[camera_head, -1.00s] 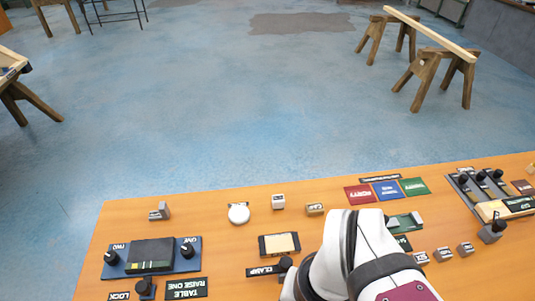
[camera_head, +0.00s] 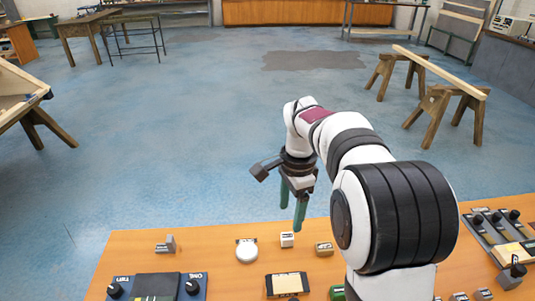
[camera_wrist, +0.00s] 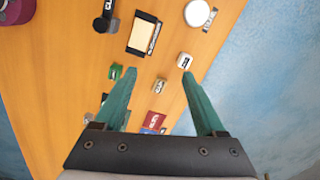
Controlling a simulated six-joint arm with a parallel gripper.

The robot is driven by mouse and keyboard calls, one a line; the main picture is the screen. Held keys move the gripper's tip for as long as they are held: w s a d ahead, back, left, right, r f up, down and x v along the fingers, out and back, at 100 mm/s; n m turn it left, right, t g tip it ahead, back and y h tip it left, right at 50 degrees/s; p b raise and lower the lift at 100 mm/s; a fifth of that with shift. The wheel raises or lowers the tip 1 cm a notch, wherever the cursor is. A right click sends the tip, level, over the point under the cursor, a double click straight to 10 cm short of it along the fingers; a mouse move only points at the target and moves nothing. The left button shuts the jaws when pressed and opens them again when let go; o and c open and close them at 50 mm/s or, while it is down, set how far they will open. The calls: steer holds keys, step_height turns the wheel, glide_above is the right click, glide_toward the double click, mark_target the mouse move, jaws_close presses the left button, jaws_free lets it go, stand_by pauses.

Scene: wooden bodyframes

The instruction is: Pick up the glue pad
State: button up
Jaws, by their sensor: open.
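No label that I can read says glue pad; the flat cream pad in a dark frame (camera_head: 286,284) looks most like one. It lies on the orange table and also shows in the wrist view (camera_wrist: 142,33), above and left of the fingers. My gripper (camera_head: 292,214) hangs fingers down near the table's far edge, open and empty. In the wrist view its green fingers (camera_wrist: 159,73) are spread wide. A small white block (camera_wrist: 184,60) lies close to the right fingertip in that view, and a small tan block (camera_wrist: 159,86) appears between the fingers.
A white round thing (camera_head: 246,250) and a grey block (camera_head: 166,244) stand left of my gripper. A blue control panel (camera_head: 192,287) is at front left. A green block (camera_wrist: 115,72) and a red card (camera_wrist: 153,120) show in the wrist view. The right side holds controls (camera_head: 492,232).

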mark_target(287, 236)
steer(key=w+d+f+m, duration=0.1)
steer(key=w+f+m, duration=0.2)
steer(key=w+f, duration=0.4)
steer(key=f, duration=1)
steer(key=w+f, duration=0.1)
steer(key=f, duration=0.3)
steer(key=shift+d+f, duration=0.2)
steer(key=shift+f, duration=0.2)
jaws_close()
